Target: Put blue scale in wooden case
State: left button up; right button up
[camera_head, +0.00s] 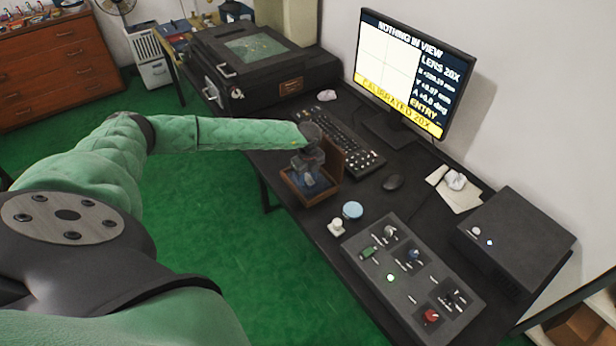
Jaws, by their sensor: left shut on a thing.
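The wooden case (293,188) stands open on the near edge of the black desk, with its brown lid (342,153) upright at its right rear. My left gripper (309,178) points down over the case, its fingertips inside or just above the tray. It is shut on a small bluish thing, apparently the blue scale; the fingers hide most of it, and I cannot tell whether it touches the case floor. My right gripper is not in view.
A light blue round disc (352,210) and a small white knob-like piece (336,228) lie right of the case. A dark measuring machine (262,75) stands behind.

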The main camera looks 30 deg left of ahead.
aim_at(308, 179)
pick_arm(q)
jog(key=o, duration=1.1)
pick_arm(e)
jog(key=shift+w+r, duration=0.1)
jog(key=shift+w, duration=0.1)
pick_arm(q)
jog(key=shift+r, duration=0.15)
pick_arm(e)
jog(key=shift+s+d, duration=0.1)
pick_arm(q)
jog(key=shift+r, duration=0.2)
jog(key=shift+r+b, duration=1.85)
jog(key=shift+r, duration=3.85)
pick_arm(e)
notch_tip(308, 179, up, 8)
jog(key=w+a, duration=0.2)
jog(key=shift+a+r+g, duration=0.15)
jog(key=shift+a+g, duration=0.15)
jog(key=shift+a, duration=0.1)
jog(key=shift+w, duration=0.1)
